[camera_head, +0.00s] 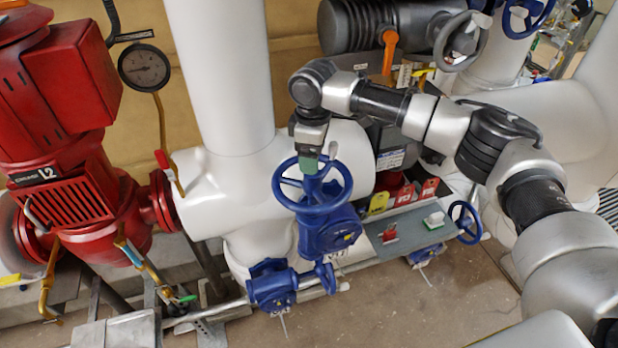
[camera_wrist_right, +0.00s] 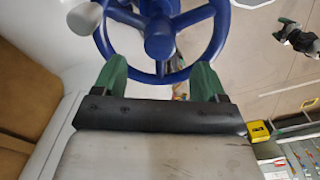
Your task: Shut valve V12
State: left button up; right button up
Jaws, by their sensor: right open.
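A blue handwheel (camera_head: 312,185) on a blue valve body (camera_head: 328,230) stands in front of the white pipes in the head view. A small white tag below it is too small and covered to read surely. My right gripper (camera_head: 309,163) is at the wheel's far rim, fingers pointing down. In the right wrist view my right gripper (camera_wrist_right: 160,78) has its two green fingers apart, with the blue wheel's rim (camera_wrist_right: 218,45) running across by the fingertips. Whether they touch the rim I cannot tell. My left gripper is not in view.
A red pump (camera_head: 65,150) with a gauge (camera_head: 144,66) stands at left. Beside the wheel is a grey shelf (camera_head: 405,228) with red and yellow tags. A smaller blue wheel (camera_head: 464,222) is right of it, a grey handwheel (camera_head: 462,40) above. Floor is clear at lower middle.

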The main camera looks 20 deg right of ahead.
jog(key=n+p, duration=0.3)
jog(key=shift+r+n, duration=0.25)
jog(key=shift+n, duration=0.05)
jog(key=n+p, duration=0.1)
jog(key=n, duration=0.1)
jog(key=shift+n, duration=0.3)
jog(key=shift+f+n+p, duration=0.2)
jog(key=shift+n+p, duration=0.25)
jog(key=shift+n, duration=0.55)
jog(key=n+p, duration=0.1)
jog(key=n, duration=0.2)
jog(key=n+p, duration=0.1)
jog(key=n, duration=0.3)
jog(key=shift+n, duration=0.4)
jog(key=shift+f, duration=0.1)
